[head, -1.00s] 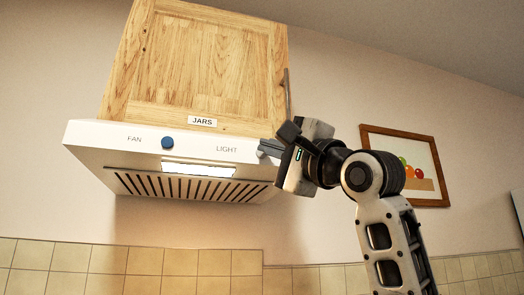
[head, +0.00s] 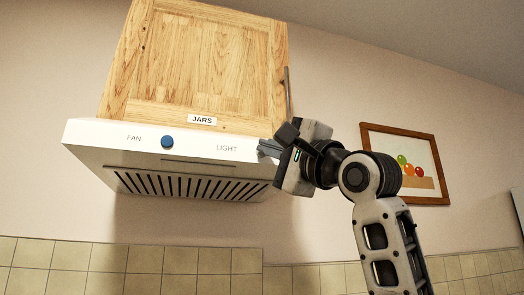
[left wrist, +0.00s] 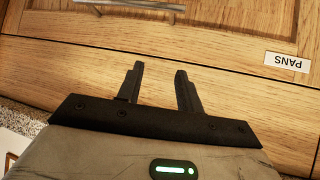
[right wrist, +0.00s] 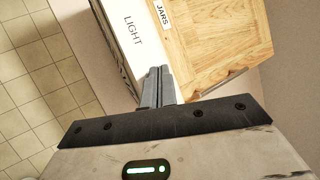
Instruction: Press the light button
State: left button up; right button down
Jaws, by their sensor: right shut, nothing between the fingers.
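The white range hood (head: 110,150) hangs under a wooden cabinet, with the printed LIGHT label (head: 227,149) on the right of its front. The LIGHT label also shows in the right wrist view (right wrist: 133,32). My right gripper (head: 264,147) is shut and empty, its fingertips at the hood front just right of that label. The light button itself is hidden by the fingers, so contact cannot be seen directly. The lamp panel (head: 198,166) under the hood is dark. My left gripper (left wrist: 160,82) is open and empty in front of a wooden front.
A blue knob (head: 167,142) sits by the FAN label on the hood's left. The JARS cabinet (head: 205,62) with its metal handle is above. A framed picture (head: 405,165) hangs on the wall behind my right arm. A PANS label (left wrist: 287,62) is near my left gripper.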

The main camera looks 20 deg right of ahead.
jog(key=shift+s, duration=0.45)
jog(key=s+b, duration=0.3)
jog(key=s, duration=0.3)
jog(key=shift+d, duration=0.15)
dwell(0.6)
